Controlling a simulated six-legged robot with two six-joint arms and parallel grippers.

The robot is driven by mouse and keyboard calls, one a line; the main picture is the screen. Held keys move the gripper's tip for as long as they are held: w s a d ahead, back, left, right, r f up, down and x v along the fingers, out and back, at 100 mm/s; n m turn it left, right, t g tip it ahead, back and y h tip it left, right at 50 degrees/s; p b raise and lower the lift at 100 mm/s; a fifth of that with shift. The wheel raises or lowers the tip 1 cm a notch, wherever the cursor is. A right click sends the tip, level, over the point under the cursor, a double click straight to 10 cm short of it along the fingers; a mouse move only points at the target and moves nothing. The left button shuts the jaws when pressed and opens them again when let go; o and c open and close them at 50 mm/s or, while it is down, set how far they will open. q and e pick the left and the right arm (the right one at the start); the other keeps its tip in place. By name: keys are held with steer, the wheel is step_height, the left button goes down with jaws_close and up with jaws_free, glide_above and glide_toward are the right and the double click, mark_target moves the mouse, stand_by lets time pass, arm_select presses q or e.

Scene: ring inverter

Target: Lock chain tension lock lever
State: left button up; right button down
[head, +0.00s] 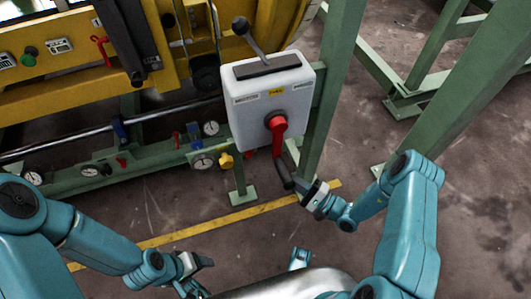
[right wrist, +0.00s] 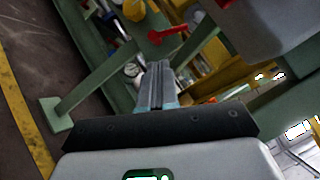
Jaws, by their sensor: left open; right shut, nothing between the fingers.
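A white box (head: 272,98) on a green post carries a red lever (head: 278,138) with a black grip (head: 286,172), which hangs down on its front. A grey lever with a black ball knob (head: 240,25) rises from its top. I cannot read the labels to tell which is the chain tension lock. My right gripper (head: 308,190) is beside the lower end of the black grip; contact is unclear. In the right wrist view its fingers (right wrist: 157,85) are shut with nothing between them. My left gripper (head: 203,262) is open and empty, low and left of the box.
A green frame rail with gauges (head: 210,128) and a yellow knob (head: 226,160) stands left of the box. Yellow machinery (head: 60,45) fills the upper left. A green post (head: 335,70) stands right behind the box. The floor with a yellow line (head: 225,219) is open below.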

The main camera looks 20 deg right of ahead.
steer(key=w+a+r+t+b, duration=0.1)
steer(key=w+a+r, duration=0.1)
steer(key=w, duration=0.3)
steer(key=w+a+r+m+t+h+b, duration=0.1)
steer(key=w+a+r+b, duration=0.1)
steer(key=w+a, duration=0.2)
steer(key=shift+w+r+h, duration=0.25)
steer(key=shift+w+h, duration=0.05)
steer(key=shift+w, duration=0.05)
steer(key=shift+a+r+n+g+p, duration=0.35)
steer(key=shift+r+n+p, duration=0.25)
steer(key=shift+p, duration=0.55)
